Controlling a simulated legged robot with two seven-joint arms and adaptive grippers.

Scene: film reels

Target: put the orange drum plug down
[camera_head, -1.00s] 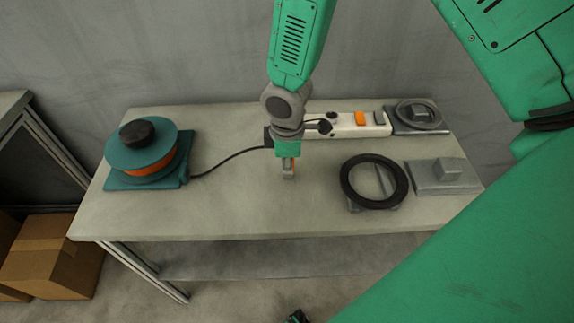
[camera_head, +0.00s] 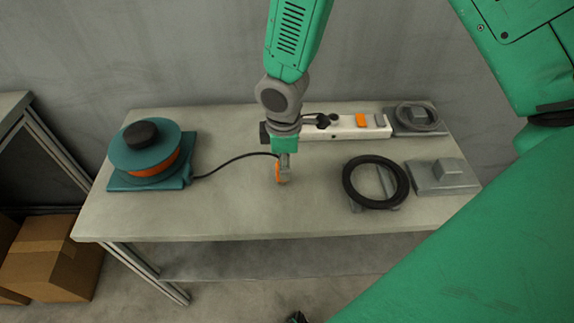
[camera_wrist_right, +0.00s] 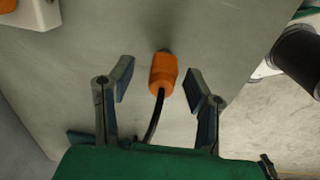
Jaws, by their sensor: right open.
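The orange drum plug (camera_head: 277,172) is at the middle of the workbench, beside the fingers of my right gripper (camera_head: 284,174). In the right wrist view the plug (camera_wrist_right: 163,75) lies between the two spread fingers of that gripper (camera_wrist_right: 160,92), with a gap on each side. Its dark tip points away from the palm. Its black cable (camera_wrist_right: 152,122) runs back beneath the gripper. The plug appears to rest on the bench top. The cable leads to a teal cable drum (camera_head: 150,150) with orange winding at the left. My left gripper is not identifiable.
A white power strip (camera_head: 346,133) with an orange switch and a black plug lies behind my right gripper. A black ring (camera_head: 347,186) on a grey stand and grey blocks (camera_head: 445,178) occupy the right side. The bench (camera_head: 230,205) front is clear. Cardboard boxes (camera_head: 52,255) stand on the floor.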

